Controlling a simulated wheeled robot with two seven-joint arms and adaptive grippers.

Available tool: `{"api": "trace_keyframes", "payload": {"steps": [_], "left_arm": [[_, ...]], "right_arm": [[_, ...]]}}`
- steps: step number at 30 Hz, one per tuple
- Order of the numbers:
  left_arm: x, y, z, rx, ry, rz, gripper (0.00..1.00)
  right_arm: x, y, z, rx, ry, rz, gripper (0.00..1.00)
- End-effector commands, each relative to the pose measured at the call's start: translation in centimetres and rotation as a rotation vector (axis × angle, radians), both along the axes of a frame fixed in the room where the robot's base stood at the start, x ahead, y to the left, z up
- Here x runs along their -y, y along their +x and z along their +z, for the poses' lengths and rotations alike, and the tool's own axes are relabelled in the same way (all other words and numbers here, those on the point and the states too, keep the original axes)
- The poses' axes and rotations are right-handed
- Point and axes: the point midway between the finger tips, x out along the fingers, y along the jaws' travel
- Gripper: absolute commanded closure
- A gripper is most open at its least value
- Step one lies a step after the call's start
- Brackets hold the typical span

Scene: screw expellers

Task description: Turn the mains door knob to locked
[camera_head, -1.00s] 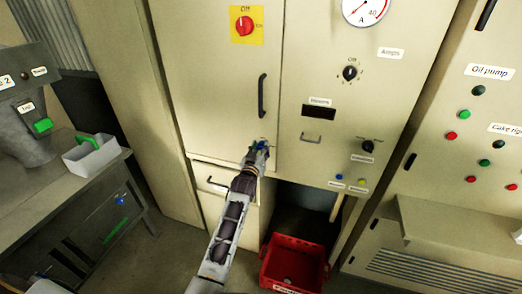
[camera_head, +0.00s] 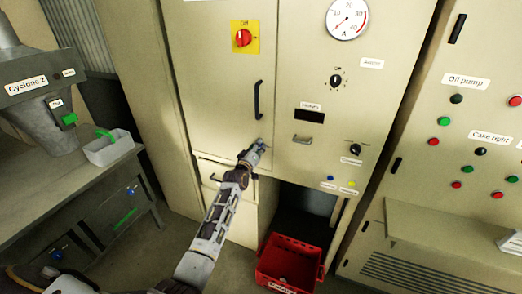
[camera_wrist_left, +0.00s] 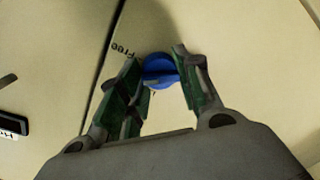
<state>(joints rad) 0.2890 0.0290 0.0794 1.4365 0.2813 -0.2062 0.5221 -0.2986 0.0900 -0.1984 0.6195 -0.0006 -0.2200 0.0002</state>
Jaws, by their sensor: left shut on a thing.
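The mains door knob (camera_wrist_left: 160,68) is round and blue in the left wrist view, on the cream cabinet face. A printed label "Free" (camera_wrist_left: 126,49) stands at its upper left. My left gripper (camera_wrist_left: 158,77) has its green-padded fingers on either side of the knob and is shut on it. In the head view my left gripper (camera_head: 262,143) is at the lower right edge of the mains cabinet door (camera_head: 210,100), below its dark handle (camera_head: 258,100). It largely hides the knob there. I cannot read any "locked" mark. My right gripper is not in view.
A red rotary switch (camera_head: 243,38) on a yellow plate is higher on the door. A panel with an ammeter (camera_head: 347,18) and a dark selector knob (camera_head: 336,81) adjoins it on the right. A red crate (camera_head: 290,262) stands on the floor below.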

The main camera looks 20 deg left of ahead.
Motion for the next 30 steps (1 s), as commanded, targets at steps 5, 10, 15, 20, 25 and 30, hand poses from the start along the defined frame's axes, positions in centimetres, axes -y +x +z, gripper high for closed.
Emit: {"api": "trace_keyframes", "payload": {"steps": [5, 10, 15, 20, 25, 30], "left_arm": [[-0.4, 0.0, 0.4, -0.003, -0.162, 0.000, 1.00], [-0.3, 0.1, 0.3, -0.009, -0.324, 0.000, 1.00], [-0.4, 0.0, 0.3, -0.015, -0.485, 0.000, 1.00], [-0.5, 0.0, 0.2, -0.019, -0.636, 0.001, 1.00], [-0.5, 0.0, 0.1, -0.025, -0.780, 0.000, 1.00], [-0.6, 0.0, 0.0, -0.027, -0.889, 0.001, 1.00]], "right_arm": [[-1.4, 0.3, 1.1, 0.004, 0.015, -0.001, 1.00], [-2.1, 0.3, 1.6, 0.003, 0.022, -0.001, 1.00], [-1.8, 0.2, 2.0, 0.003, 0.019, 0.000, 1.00], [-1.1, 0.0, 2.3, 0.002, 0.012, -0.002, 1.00], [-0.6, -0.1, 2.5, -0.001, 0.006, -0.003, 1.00], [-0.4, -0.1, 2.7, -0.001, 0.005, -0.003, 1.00]]}}
